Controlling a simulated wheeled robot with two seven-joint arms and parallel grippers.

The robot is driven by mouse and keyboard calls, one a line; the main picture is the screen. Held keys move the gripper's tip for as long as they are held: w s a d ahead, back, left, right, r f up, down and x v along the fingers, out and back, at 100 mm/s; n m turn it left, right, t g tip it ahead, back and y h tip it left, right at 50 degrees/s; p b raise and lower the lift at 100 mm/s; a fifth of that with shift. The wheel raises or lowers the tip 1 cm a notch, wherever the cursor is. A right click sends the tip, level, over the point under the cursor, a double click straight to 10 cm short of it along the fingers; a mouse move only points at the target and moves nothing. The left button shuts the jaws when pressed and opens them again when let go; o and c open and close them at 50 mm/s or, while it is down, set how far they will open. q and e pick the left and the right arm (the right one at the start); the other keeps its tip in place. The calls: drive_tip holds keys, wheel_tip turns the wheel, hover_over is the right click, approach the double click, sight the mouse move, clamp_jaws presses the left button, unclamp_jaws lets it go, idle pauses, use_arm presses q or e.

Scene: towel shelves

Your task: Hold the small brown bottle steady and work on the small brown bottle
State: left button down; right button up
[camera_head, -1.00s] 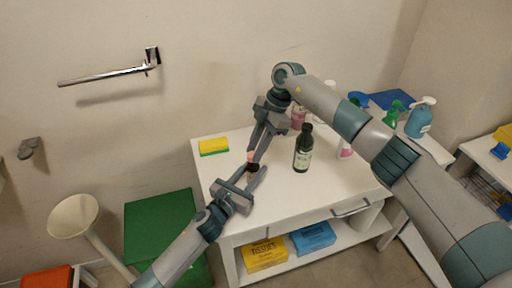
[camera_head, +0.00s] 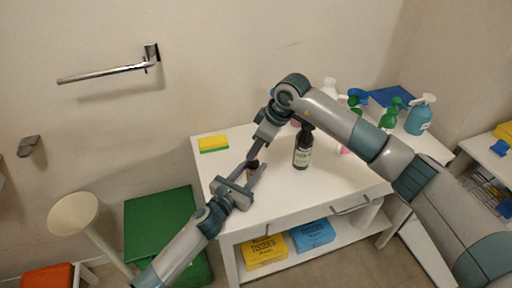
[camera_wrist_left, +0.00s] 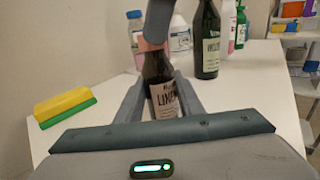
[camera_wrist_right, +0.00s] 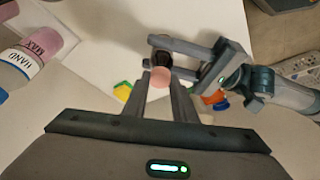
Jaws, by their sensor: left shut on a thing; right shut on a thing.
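The small brown bottle (camera_head: 253,170) stands upright near the front left of the white table. My left gripper (camera_head: 256,178) is shut on its body from the front. The left wrist view shows the bottle (camera_wrist_left: 160,85) with a white label reading LINEN between the left fingers. My right gripper (camera_head: 252,155) reaches down from above and is shut on the bottle's pink cap. The pink cap (camera_wrist_right: 160,76) shows between the right fingers in the right wrist view, against the bottle's top. Whether the cap is loose cannot be told. Fingers hide part of the bottle.
A larger dark bottle (camera_head: 303,148) stands just right of the grippers. A yellow and green sponge (camera_head: 214,144) lies at the table's back left. Several spray and pump bottles stand at the right. The white table (camera_head: 300,195) is clear in front.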

drive_tip(key=o, duration=1)
drive_tip(key=shift+r, duration=2.3)
